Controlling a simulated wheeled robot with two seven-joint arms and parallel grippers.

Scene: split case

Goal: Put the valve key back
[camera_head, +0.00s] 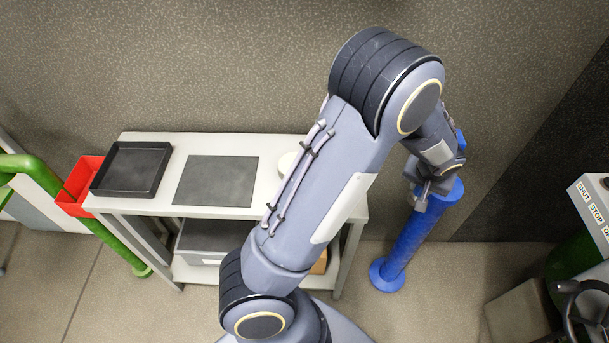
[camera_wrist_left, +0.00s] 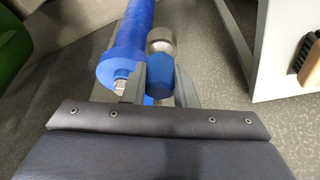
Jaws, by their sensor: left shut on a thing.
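My left gripper (camera_head: 422,192) is at the top of a blue post (camera_head: 410,240) that stands on the floor right of the table. In the left wrist view the gripper (camera_wrist_left: 161,78) is shut on a blue piece with a grey metal end (camera_wrist_left: 160,42), which looks like the valve key (camera_wrist_left: 160,77). The post (camera_wrist_left: 133,30) also shows there, close beside the held piece, with a square metal stub (camera_wrist_left: 120,86) at its flange. I cannot tell whether the key touches the post. My arm hides part of the table. My right gripper is not in view.
A white table (camera_head: 225,142) holds a black tray (camera_head: 132,168) and a grey mat (camera_head: 217,181). A red bin (camera_head: 78,187) and a green pipe (camera_head: 108,238) are at its left. A labelled panel (camera_head: 594,210) and dark wheel (camera_head: 585,310) are at the right. Floor around the post's base is clear.

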